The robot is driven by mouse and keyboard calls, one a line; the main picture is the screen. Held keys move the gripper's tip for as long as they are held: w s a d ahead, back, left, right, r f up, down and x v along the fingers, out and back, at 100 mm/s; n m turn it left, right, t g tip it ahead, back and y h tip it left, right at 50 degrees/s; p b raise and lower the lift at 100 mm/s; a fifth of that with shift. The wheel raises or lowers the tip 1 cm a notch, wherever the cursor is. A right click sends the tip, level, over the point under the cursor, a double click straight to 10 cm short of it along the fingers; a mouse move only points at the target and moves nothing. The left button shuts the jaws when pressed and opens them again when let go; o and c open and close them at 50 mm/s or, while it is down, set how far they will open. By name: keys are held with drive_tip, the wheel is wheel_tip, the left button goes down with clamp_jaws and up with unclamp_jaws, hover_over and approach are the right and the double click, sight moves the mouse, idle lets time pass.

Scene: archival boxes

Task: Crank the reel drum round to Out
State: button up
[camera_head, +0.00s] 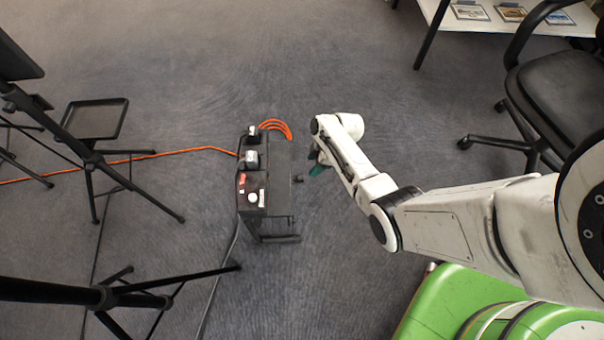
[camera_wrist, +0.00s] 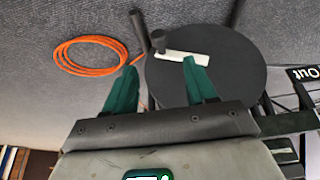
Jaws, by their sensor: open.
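The reel drum (camera_wrist: 232,72) is a dark round disc in the wrist view, with a white crank strip (camera_wrist: 183,56) across its face. A black knob (camera_wrist: 158,40) stands at the strip's left end. An "Out" label (camera_wrist: 303,73) shows at the right edge. My gripper (camera_wrist: 159,64) is open, its two green fingers apart in front of the drum, with nothing seen held. The knob appears just beyond the gap between the fingertips; contact cannot be told. In the head view, the black reel unit (camera_head: 279,190) stands left of my gripper (camera_head: 317,160).
An orange cable coil (camera_head: 277,127) lies behind the reel, and its cable runs left across the carpet. Black stands, one with a tray (camera_head: 95,118), are at left. An office chair (camera_head: 565,95) and a white table (camera_head: 500,20) are at right.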

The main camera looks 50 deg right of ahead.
sight(302, 177)
drive_tip(key=b+x, duration=0.7)
drive_tip(key=x, duration=0.3)
drive_tip(key=shift+f, duration=0.45)
clamp_jaws()
